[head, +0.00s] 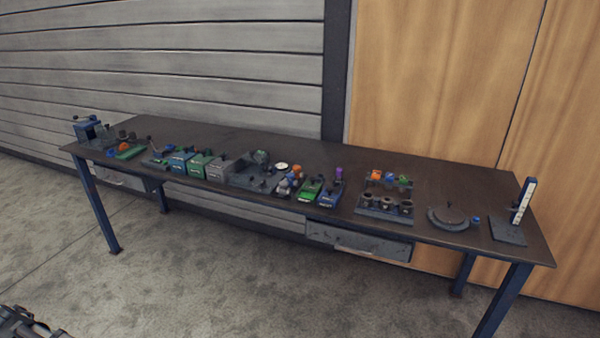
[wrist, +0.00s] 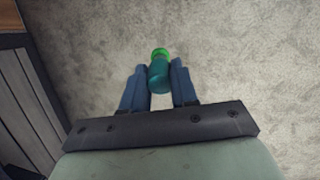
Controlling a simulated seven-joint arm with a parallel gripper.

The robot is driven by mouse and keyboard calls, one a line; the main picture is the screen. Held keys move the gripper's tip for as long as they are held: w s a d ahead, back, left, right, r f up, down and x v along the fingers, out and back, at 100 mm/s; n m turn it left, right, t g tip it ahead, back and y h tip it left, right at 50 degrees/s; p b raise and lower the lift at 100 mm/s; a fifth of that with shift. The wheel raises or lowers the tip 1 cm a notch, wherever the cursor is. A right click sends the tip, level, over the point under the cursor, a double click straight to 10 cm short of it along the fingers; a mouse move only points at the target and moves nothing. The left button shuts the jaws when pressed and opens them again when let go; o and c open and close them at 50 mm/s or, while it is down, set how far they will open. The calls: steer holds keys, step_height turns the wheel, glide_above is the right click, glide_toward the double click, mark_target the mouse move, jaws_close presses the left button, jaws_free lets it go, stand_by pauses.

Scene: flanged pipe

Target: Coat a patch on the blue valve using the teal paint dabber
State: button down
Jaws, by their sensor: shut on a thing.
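In the wrist view my gripper (wrist: 160,75) is shut on the teal paint dabber (wrist: 159,76). The dabber has a teal body and a bright green end that sticks out past the blue fingertips. It is held over bare concrete floor, with nothing touching its green end. In the head view several small blue parts lie on the bench, and I cannot tell which of them is the blue valve. The dabber does not show in the head view.
A long dark workbench (head: 430,185) stands along the wall, crowded with small fixtures along its front. A blue block (head: 86,131) sits at the left end and a white upright scale (head: 525,200) at the right.

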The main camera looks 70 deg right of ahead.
stand_by(0.3)
steer(key=w+d+r, duration=0.3)
steer(key=w+d, duration=0.1)
steer(key=d, duration=0.7)
steer(key=w+d+r, duration=0.3)
steer(key=w+d, duration=0.2)
steer(key=d, duration=0.5)
steer(key=d+r, duration=0.3)
steer(key=d, duration=0.8)
steer(key=d+r, duration=0.3)
steer(key=d, duration=0.8)
steer(key=s+d+r, duration=0.6)
steer(key=s+d, duration=0.3)
steer(key=d, duration=0.5)
steer(key=s+d+r, duration=0.5)
steer(key=s+d, duration=0.3)
steer(key=d, duration=0.7)
steer(key=s+d+r, duration=0.6)
steer(key=s+d, duration=0.3)
steer(key=d, duration=0.5)
steer(key=shift+w+f, duration=0.2)
steer(key=shift+f, duration=2.5)
